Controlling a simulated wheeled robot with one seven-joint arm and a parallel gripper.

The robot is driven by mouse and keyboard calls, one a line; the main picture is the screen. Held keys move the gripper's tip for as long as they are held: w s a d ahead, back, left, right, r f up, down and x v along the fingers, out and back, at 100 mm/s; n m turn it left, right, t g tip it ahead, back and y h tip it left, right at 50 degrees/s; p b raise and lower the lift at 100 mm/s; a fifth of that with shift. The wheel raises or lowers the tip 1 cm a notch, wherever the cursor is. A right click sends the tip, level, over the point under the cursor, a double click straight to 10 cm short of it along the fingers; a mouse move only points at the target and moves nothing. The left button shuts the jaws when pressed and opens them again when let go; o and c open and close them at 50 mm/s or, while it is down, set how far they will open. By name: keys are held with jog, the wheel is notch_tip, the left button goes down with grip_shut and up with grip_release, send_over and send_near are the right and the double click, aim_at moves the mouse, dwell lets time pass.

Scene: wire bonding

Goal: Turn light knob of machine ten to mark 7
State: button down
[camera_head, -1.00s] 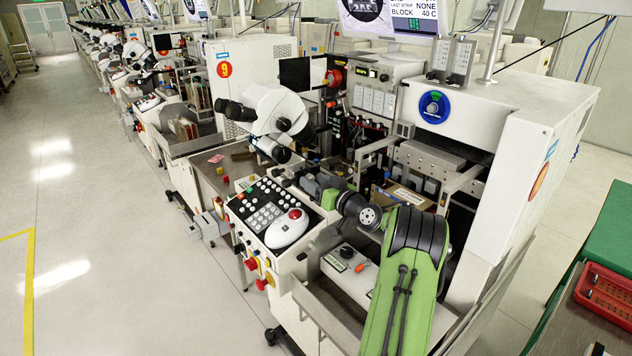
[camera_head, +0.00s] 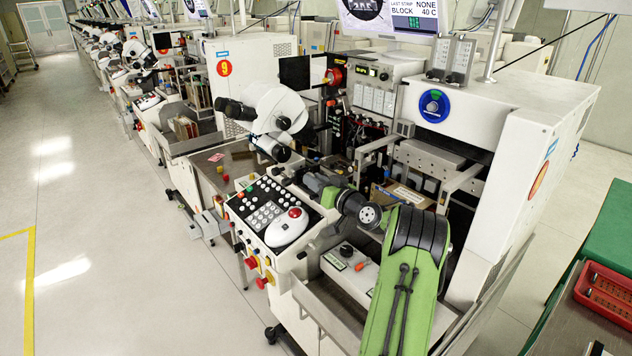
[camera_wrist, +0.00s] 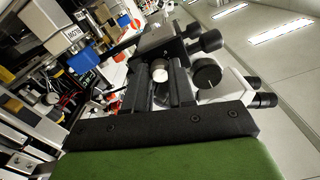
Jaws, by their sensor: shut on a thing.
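My gripper (camera_head: 312,180) reaches left from my green arm, over the front of the near machine beside its keypad and below the microscope (camera_head: 270,112). In the wrist view my gripper's two dark fingers (camera_wrist: 160,88) are shut around a small pale, round-ended knob (camera_wrist: 160,74). Its scale marks and pointer cannot be read, and my gripper hides it in the head view. The near machine (camera_head: 540,120) has an orange disc (camera_head: 538,181) on its side, with its number too slanted to read. The microscope's black eyepieces (camera_wrist: 210,41) are close beyond the fingers.
A keypad panel (camera_head: 268,208) with a white mouse-like device (camera_head: 289,226) lies left of my gripper. A black knob (camera_head: 346,250) on a white box is below my wrist. Machine nine (camera_head: 250,75) stands behind. The aisle floor (camera_head: 90,220) at left is clear.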

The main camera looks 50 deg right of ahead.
jog(key=shift+m+p, duration=8.45)
jog(key=shift+m, duration=7.75)
jog(key=shift+f, duration=0.1)
jog(key=c, duration=0.9)
grip_release()
jog(key=shift+c, duration=0.2)
